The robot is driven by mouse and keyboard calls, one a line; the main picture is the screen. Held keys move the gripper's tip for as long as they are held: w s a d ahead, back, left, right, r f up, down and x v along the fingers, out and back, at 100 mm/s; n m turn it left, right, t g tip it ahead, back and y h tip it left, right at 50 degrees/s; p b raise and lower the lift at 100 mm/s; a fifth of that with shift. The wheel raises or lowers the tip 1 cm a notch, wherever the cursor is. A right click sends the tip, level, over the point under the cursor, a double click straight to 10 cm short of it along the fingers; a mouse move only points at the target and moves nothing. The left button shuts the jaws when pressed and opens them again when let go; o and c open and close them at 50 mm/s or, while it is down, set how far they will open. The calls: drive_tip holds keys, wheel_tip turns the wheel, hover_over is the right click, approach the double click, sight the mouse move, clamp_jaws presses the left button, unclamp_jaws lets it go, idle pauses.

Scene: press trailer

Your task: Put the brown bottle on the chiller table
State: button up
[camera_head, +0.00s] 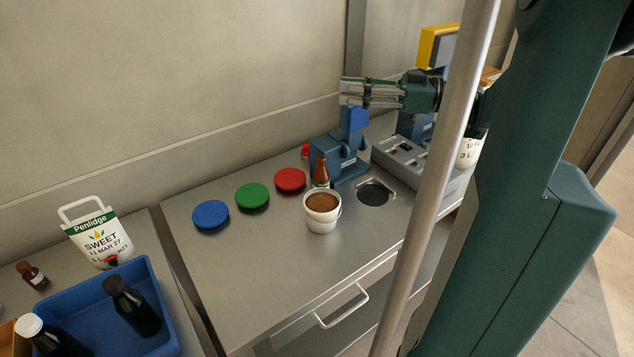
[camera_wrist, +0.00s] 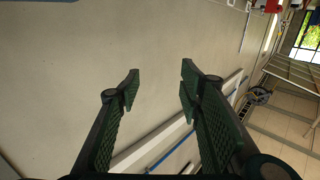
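I cannot tell which surface is the chiller table. My gripper (camera_head: 345,92) is raised above the back of the middle table, pointing left, far from the small brown bottle. In the wrist view my gripper (camera_wrist: 160,85) has its fingers apart, with nothing between them.
The blue crate (camera_head: 168,298) holds dark bottles, one black-capped (camera_head: 132,305) and one white-capped (camera_head: 50,338). A white Penlidge container (camera_head: 97,238) stands behind it. Blue (camera_head: 211,215), green (camera_head: 252,196) and red (camera_head: 290,180) discs lie left of the brown-filled tub (camera_head: 321,218). The middle table's front is clear.

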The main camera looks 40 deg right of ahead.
approach(321, 157)
drive_tip(key=shift+w+a+f, duration=0.55)
drive_tip(key=shift+w+a, duration=0.15)
drive_tip(key=shift+a, duration=0.05)
drive_tip(key=shift+x, duration=1.3)
drive_tip(key=shift+b+x, duration=0.7)
drive_tip(key=shift+x, duration=1.9)
drive_tip(key=shift+c, duration=0.2)
